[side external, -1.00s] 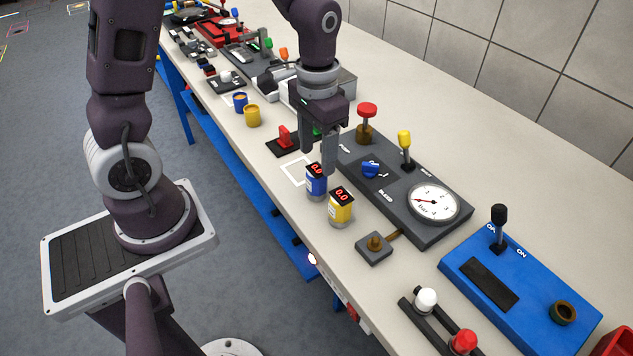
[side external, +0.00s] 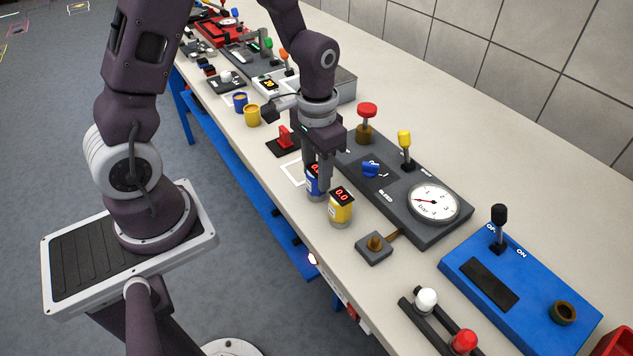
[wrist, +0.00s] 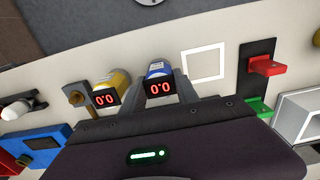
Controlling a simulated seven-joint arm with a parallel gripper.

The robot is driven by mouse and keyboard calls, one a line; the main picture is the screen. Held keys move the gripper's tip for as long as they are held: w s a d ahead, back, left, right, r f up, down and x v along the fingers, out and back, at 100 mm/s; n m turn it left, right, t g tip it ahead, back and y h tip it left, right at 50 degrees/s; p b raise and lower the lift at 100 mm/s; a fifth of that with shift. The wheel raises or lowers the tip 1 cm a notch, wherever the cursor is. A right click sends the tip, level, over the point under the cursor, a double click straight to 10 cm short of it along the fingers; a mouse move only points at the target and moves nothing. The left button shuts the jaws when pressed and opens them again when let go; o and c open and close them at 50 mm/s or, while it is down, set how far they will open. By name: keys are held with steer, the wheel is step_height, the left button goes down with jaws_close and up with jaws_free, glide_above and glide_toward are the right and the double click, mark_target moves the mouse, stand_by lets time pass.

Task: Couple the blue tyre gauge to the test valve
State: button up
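The blue tyre gauge (side external: 313,187) stands upright on the bench, its red-digit display facing up. My gripper (side external: 319,185) is lowered around it, one finger on each side. In the wrist view the blue gauge (wrist: 160,86) sits between the fingertips (wrist: 162,84). The fingers look close against its sides, but I cannot tell whether they grip it. The yellow gauge (side external: 341,208) stands just beside it, also showing 0.0. The brass valve on a small grey block (side external: 375,245) is joined to the grey panel (side external: 440,235) with the round dial; I take it as the test valve.
A white square outline (wrist: 204,63) is on the bench beside the blue gauge. A red-handled fixture (side external: 284,141) is behind it. A blue switch box (side external: 520,290) and a rack with white and red knobs (side external: 437,320) are at the right. Bare bench lies between the valve and rack.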

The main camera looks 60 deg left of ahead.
jaws_close()
steer(key=shift+r, duration=2.5)
steer(key=shift+r, duration=0.4)
step_height(320, 180, up, 10)
steer(key=d+m, duration=0.6)
steer(key=d, duration=1.1)
steer(key=f, duration=0.2)
steer(key=w+f, duration=0.1)
steer(key=f, duration=0.1)
steer(key=shift+f, duration=0.4)
